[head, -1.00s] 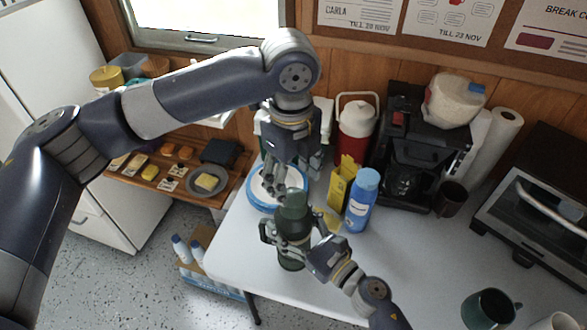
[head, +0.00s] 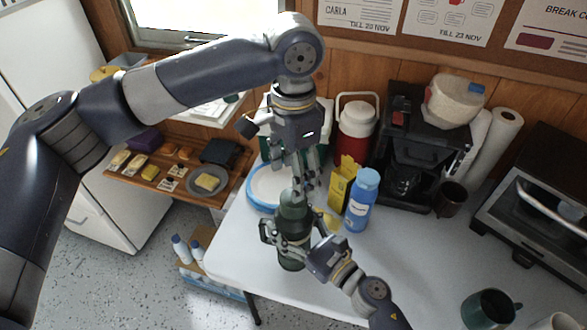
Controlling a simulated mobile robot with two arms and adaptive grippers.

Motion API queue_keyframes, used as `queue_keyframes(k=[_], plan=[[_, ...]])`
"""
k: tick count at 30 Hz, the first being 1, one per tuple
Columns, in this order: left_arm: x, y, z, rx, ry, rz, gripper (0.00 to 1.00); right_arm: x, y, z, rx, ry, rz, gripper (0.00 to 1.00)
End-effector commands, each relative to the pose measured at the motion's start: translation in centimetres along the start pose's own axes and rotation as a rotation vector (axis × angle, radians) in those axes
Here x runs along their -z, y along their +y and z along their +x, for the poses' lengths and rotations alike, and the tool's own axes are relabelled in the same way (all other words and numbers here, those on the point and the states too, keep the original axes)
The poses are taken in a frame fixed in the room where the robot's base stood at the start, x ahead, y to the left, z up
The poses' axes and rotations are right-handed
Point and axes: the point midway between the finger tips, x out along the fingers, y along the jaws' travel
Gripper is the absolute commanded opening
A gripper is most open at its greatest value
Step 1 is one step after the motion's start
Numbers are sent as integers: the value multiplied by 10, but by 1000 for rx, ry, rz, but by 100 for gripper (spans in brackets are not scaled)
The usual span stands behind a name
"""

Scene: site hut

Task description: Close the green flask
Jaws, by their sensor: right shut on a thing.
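The green flask (head: 291,222) stands upright near the left end of the white table. My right gripper (head: 290,238) is shut on its body from the right, with fingers on both sides. My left gripper (head: 302,186) points down from above, its fingertips close to the top of the flask. These fingers overlap the flask's top edge, so I cannot tell whether they touch it, hold a lid, or how far apart they are. The state of the flask's mouth is not clear.
A blue bottle (head: 362,200) and a yellow box (head: 342,182) stand just right of the flask. A blue-rimmed white plate (head: 265,192) is behind it. A red jug (head: 356,128) and a coffee maker (head: 410,150) stand further back. The table's front middle is clear.

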Motion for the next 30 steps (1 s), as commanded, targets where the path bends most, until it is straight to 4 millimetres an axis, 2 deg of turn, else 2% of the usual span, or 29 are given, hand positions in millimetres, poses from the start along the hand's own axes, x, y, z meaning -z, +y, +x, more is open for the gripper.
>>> queue_keyframes(k=[11,24,30], plan=[[0,0,4,-1,0,1,60,0,0,0,0,-1,0,0],[0,0,66,-1,-2,2,60,-1,0,0,0,-1,0,0],[0,0,79,0,0,2,60,-1,0,0,0,-1,0,0]])
